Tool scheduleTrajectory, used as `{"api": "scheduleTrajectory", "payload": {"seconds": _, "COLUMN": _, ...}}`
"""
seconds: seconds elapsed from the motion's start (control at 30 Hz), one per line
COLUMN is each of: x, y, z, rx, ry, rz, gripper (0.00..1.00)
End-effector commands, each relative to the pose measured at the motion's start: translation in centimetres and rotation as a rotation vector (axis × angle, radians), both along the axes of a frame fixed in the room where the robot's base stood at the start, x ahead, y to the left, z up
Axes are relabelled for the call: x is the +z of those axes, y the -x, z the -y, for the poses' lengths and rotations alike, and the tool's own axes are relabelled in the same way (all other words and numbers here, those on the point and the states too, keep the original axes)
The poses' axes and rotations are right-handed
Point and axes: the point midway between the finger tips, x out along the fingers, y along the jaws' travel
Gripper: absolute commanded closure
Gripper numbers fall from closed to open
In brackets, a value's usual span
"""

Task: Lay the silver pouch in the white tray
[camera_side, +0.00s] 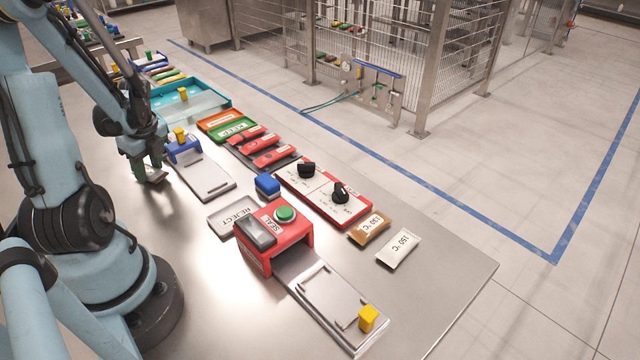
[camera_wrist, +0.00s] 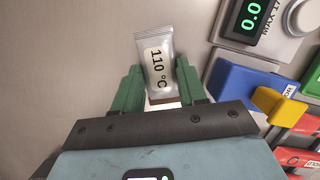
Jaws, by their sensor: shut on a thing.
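My gripper (camera_wrist: 160,88) has green fingers and is shut on a silver pouch (camera_wrist: 157,62) labelled "110 °C". The pouch sticks out beyond the fingertips, and its lower end is between them. In the side view my gripper (camera_side: 148,172) is low over the left part of the steel table, with the pouch (camera_side: 153,177) just below it; whether the pouch touches the table I cannot tell. A flat whitish tray marked "REJECT" (camera_side: 222,222) lies to the right, beside the red sealer, and looks empty.
A red sealer (camera_side: 285,244) with a green button stands at the centre front. A blue-ended plate with a yellow knob (camera_side: 205,178) lies between my gripper and the REJECT tray. Brown (camera_side: 370,228) and pale (camera_side: 398,249) pouches lie right.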

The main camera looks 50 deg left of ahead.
Motion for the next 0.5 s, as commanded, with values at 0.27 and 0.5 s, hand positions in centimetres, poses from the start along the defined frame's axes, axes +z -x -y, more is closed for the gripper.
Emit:
{"api": "scheduleTrajectory", "payload": {"seconds": 0.27, "x": 3.2, "y": 0.0, "z": 0.0, "rx": 0.000, "ry": 0.000, "rz": 0.000, "gripper": 0.92}}
{"api": "scheduleTrajectory", "payload": {"seconds": 0.5, "x": 6.3, "y": -2.6, "z": 4.0, "rx": -0.009, "ry": 0.001, "rz": 0.000, "gripper": 0.92}}
